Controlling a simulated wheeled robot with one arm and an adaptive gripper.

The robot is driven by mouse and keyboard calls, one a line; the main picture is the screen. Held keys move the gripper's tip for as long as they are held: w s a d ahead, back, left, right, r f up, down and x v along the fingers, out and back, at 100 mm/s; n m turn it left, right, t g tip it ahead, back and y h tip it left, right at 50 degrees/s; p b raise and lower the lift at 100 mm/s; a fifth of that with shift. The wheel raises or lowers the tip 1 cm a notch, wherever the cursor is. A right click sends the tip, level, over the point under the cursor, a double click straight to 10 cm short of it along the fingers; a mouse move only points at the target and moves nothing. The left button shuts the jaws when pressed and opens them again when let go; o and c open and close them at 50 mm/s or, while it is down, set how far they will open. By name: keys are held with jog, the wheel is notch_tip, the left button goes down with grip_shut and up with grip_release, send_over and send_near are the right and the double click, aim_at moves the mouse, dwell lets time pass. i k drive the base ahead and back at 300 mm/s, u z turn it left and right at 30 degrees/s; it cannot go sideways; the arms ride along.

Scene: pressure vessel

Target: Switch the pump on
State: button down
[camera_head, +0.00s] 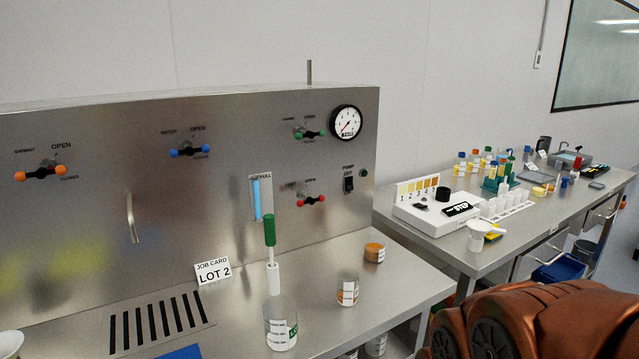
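The pump switch (348,184) is a small black rocker on the right part of the steel panel (100,240). The label above it reads PUMP OFF. A small dark round lamp or button (364,173) sits just right of it and looks unlit. A brown-orange part of my own arm fills the lower right corner. My gripper's fingers do not show.
Valve handles in orange (41,173), blue (189,150), green (309,134) and red (311,201) are on the panel, with a gauge (346,123). A bottle (281,325), jars (347,290) and a job card (213,271) stand on the bench. A second bench (480,259) stands right.

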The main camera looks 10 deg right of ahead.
aim_at(349, 186)
jog(key=u, duration=0.4)
jog(key=i, duration=0.5)
jog(key=u, duration=0.4)
